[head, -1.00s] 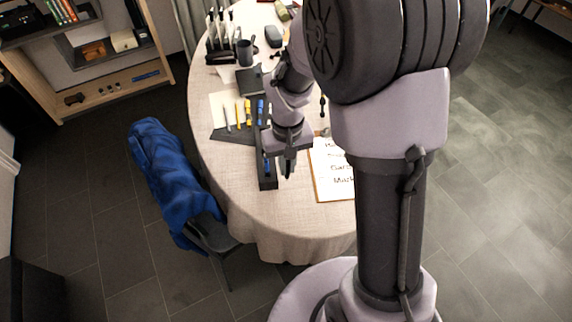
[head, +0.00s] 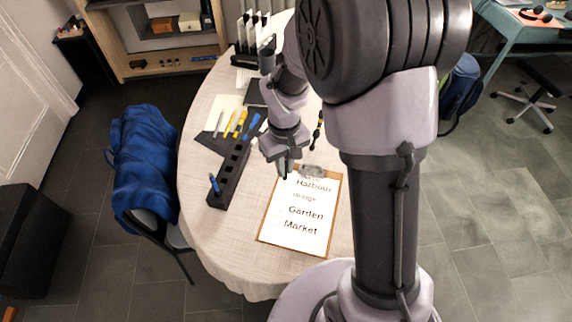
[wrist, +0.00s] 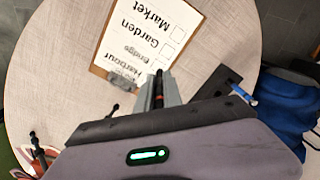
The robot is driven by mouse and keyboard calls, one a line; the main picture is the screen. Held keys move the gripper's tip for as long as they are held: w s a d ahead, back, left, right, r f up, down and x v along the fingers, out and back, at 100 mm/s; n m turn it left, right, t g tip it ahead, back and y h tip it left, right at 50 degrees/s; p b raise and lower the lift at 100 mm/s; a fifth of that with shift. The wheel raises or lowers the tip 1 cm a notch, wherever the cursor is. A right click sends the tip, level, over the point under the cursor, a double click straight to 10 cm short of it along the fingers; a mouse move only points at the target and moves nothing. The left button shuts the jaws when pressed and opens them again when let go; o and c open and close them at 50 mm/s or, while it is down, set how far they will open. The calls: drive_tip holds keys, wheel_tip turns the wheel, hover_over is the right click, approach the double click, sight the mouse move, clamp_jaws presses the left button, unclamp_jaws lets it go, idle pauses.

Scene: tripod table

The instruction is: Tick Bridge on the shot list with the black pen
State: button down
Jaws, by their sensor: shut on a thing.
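The shot list (head: 297,238) is white paper on a brown clipboard (head: 337,207) with a metal clip, lying flat on the table. Its lines read Harbour, Bridge, Garden and Market. In the wrist view the list (wrist: 137,45) appears upside down, with square boxes beside Garden and Market that look empty. The Bridge line (wrist: 127,57) is small, and its box is hard to make out near the fingers. My gripper (head: 284,170) is over the clip end of the clipboard. In the wrist view my gripper (wrist: 158,92) is shut on a slim dark pen (wrist: 159,80). Whether its tip touches anything is unclear.
A black pen block (head: 230,175) stands left of the clipboard, with a blue pen (head: 214,184) in its near end. Yellow and blue tools (head: 241,122) lie behind it on a dark mat. A chair with a blue jacket (head: 145,160) stands at the table's left.

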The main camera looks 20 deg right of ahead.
drive_tip(key=shift+w+d+f+n, duration=0.15)
drive_tip(key=shift+d+n, duration=0.05)
drive_tip(key=shift+n, duration=0.5)
drive_tip(key=w+f+n+b, duration=0.1)
drive_tip(key=f+n, duration=0.2)
drive_tip(key=n, duration=0.2)
drive_tip(key=w+f+n+b, duration=0.1)
drive_tip(key=f+n+b, duration=0.1)
drive_tip(key=n, duration=0.4)
drive_tip(key=w+f+n+b, duration=0.1)
drive_tip(key=f+n, duration=0.4)
drive_tip(key=shift+a+n+b, duration=0.2)
drive_tip(key=shift+n+b, duration=0.1)
drive_tip(key=shift+b, duration=0.1)
drive_tip(key=shift+f, duration=0.55)
idle(0.5)
drive_tip(key=shift+s+d+p, duration=0.35)
drive_tip(key=shift+d, duration=0.25)
idle(1.1)
drive_tip(key=shift+w+a+p, duration=0.3)
drive_tip(key=shift+a, duration=0.15)
idle(1.0)
drive_tip(key=shift+s+d, duration=0.25)
drive_tip(key=shift+d, duration=0.05)
idle(0.8)
